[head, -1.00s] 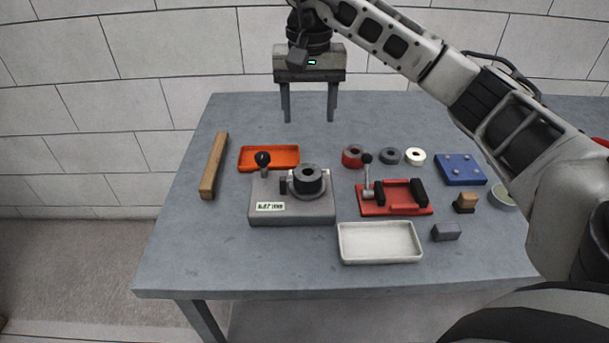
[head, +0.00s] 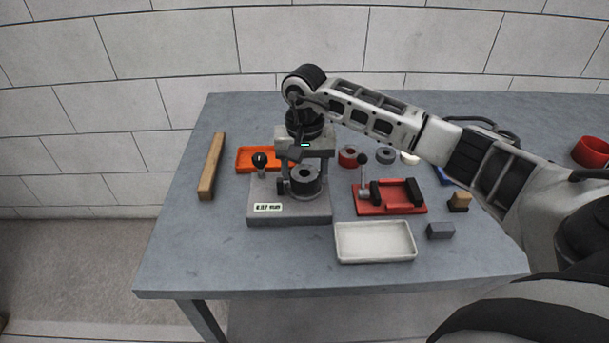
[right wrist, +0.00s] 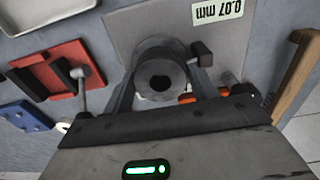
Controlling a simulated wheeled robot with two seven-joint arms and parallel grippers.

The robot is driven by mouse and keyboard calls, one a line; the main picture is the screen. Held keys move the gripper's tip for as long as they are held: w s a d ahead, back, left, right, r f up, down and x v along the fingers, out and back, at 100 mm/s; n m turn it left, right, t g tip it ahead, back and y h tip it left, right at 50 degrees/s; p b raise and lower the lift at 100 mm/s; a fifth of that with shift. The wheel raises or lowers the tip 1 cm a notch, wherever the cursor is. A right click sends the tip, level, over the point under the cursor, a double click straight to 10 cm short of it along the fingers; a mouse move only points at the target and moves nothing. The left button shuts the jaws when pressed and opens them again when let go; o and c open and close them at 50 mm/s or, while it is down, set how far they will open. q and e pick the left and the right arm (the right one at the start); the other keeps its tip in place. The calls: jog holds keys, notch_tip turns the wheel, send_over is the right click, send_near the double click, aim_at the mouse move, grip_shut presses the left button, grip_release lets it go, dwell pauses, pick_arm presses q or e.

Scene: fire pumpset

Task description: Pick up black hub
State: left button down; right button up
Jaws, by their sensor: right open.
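The black hub (head: 306,186) is a dark, thick ring with a central hole. It sits upright on the grey fixture block (head: 262,213) with a "0.07 mm" label. My right gripper (head: 304,166) points down over the hub, open and empty. In the right wrist view the hub (right wrist: 160,70) shows between the two spread fingers, its hole facing the camera. I cannot tell whether the fingers touch it. My left gripper is not in view.
A dark clamp knob (head: 260,161) stands on the block left of the hub. A wooden bar (head: 212,166) lies left.

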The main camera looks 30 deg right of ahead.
jog(key=shift+f, duration=0.15)
jog(key=shift+c, duration=0.4)
jog(key=c, duration=1)
jog(key=shift+c, duration=0.4)
jog(key=shift+r, duration=0.2)
